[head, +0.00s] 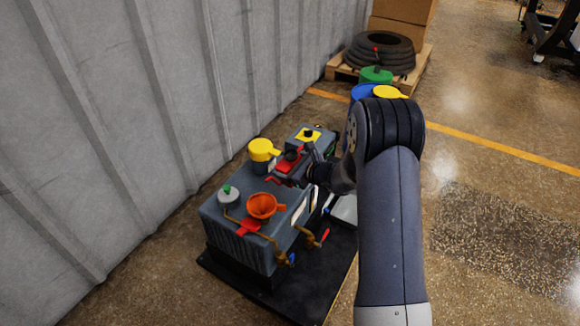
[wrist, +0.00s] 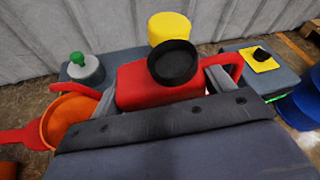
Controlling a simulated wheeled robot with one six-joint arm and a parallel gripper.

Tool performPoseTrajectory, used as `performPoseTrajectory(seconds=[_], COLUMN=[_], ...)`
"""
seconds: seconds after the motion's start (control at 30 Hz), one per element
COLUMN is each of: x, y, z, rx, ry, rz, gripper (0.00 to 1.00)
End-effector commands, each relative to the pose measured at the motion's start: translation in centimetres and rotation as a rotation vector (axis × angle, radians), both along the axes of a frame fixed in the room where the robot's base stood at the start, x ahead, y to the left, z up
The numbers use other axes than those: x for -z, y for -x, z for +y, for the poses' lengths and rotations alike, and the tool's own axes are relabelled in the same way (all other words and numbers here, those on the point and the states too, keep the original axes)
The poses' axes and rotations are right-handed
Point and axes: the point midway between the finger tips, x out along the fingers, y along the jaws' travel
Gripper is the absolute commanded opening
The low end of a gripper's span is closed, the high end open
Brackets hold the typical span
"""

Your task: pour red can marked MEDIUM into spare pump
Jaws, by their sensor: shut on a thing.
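My gripper (head: 299,167) is shut on a red can (head: 288,166) above the grey pump (head: 240,247). In the wrist view the red can (wrist: 135,86) sits between the two grey fingers, its round black cap or mouth (wrist: 173,62) facing the camera. No MEDIUM marking is readable. An orange funnel (head: 262,206) stands on the pump's top, nearer the front than the can. The funnel also shows at the left of the wrist view (wrist: 62,118). The can is apart from the funnel. I cannot tell exactly how far the can is tilted.
A yellow-capped part (head: 263,150) and a silver fitting with a green knob (head: 228,196) stand on the pump. Brass valves (head: 312,240) stick out at its front right. A corrugated wall (head: 110,120) is close behind. Blue, yellow and green containers (head: 376,75) stand beyond my arm.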

Motion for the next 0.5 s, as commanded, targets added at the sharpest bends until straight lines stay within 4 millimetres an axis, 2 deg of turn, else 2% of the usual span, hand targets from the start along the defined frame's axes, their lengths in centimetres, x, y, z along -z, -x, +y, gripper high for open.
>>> performPoseTrajectory(seconds=[0.5], x=[-1.03], y=[-0.03], z=[0.01], rx=[0.0], ry=[0.067], rz=[-0.073], gripper=[0.42])
